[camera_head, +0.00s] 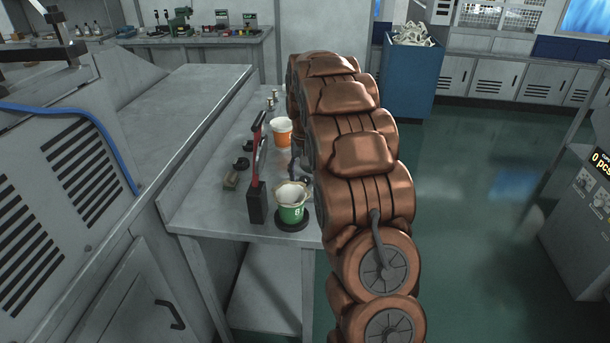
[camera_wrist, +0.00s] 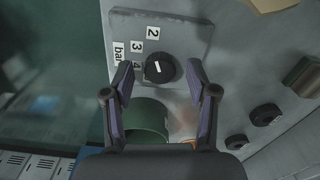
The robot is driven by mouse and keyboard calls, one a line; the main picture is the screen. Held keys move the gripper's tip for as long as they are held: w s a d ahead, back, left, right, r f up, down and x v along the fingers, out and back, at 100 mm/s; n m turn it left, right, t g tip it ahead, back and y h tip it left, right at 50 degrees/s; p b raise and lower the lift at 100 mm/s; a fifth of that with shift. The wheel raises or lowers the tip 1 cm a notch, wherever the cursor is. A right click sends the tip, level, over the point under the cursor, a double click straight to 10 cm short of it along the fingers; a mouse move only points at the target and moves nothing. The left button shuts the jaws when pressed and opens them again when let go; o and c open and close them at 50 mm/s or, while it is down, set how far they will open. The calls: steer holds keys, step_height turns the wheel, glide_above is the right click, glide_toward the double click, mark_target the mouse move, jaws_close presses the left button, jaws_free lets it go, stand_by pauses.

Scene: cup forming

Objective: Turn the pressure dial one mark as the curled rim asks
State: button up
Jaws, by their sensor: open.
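The pressure dial (camera_wrist: 160,68) is a round black knob with a white mark, on a grey plate (camera_wrist: 190,30) with labels 2, 3, 4 and "bar". The mark lies roughly crosswise near the 4 label; its exact setting is too small to tell. My gripper (camera_wrist: 160,84) is open, its two fingers on either side of the dial and apart from it. I cannot tell the remaining height. In the head view a green cup (camera_head: 291,212) with a pale, uneven rim stands on a black round base. An orange cup (camera_head: 281,135) stands farther back. The dial is not visible there.
A red lever (camera_head: 257,140) on a black block (camera_head: 256,205) stands left of the green cup on the grey bench (camera_head: 205,205). Small black parts (camera_head: 241,163) lie nearby. A blue bin (camera_head: 410,85) of pale scraps stands behind. Open floor lies right.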

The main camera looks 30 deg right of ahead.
mark_target(305, 178)
step_height(305, 178, up, 12)
stand_by(0.7)
stand_by(0.4)
steer(key=shift+a, duration=0.1)
